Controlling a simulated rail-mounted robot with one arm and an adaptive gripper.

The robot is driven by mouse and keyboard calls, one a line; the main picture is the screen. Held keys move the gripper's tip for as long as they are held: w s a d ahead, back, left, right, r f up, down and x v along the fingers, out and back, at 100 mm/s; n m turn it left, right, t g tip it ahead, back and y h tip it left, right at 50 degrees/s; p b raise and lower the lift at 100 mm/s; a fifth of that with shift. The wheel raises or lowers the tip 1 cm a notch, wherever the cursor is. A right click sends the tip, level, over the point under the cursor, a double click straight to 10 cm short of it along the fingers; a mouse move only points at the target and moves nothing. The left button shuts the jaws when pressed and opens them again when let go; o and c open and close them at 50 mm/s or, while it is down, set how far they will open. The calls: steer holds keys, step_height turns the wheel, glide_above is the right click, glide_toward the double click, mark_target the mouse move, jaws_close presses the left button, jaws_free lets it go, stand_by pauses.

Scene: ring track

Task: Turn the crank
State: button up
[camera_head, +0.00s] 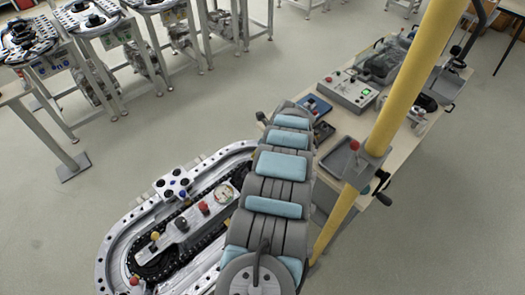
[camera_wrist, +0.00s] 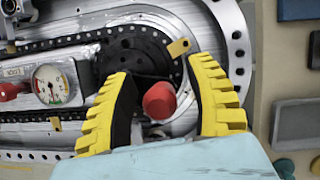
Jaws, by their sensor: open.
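A red cylindrical knob (camera_wrist: 159,100), which looks like the crank's handle, stands up between my fingers near a dark round wheel (camera_wrist: 128,55) at the track's end. How the knob joins the wheel is hard to make out. My gripper (camera_wrist: 160,66) is open, with one yellow ribbed finger on each side of the knob and gaps on both sides. In the head view the oval ring track (camera_head: 112,240) lies at bottom centre. My arm covers its right part, hiding my gripper and this knob.
In the wrist view a gauge (camera_wrist: 50,85) and another red knob (camera_wrist: 10,90) sit left on the track. A bench (camera_head: 345,125) with a control box (camera_head: 348,92) stands right of the track. Open floor (camera_head: 90,190) lies to the left.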

steer(key=shift+r, duration=0.1)
steer(key=v, duration=0.7)
stand_by(0.5)
steer(key=shift+d+r, duration=0.1)
steer(key=shift+d, duration=0.05)
